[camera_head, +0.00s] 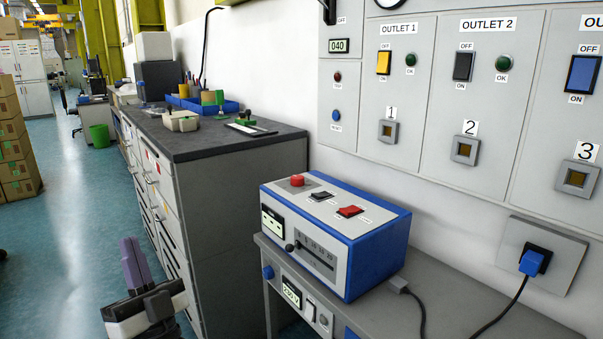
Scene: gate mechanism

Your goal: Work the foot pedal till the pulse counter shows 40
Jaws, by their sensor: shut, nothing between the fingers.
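A small display (339,45) at the top left of the grey wall panel reads 040. I cannot make out a label naming it as the pulse counter. No foot pedal shows; the floor under the bench at the right is hidden or out of frame. My gripper (130,245) is at the bottom left, purple fingers pointing up, shut and empty. It is over the floor in front of the drawer cabinet, apart from everything.
A blue-and-grey instrument box (335,235) with red buttons stands on a grey bench (440,285). A dark-topped drawer cabinet (215,140) is left of it. A blue plug (532,262) sits in a wall socket. Cartons (15,150) stand far left; the blue-green floor (80,220) between is clear.

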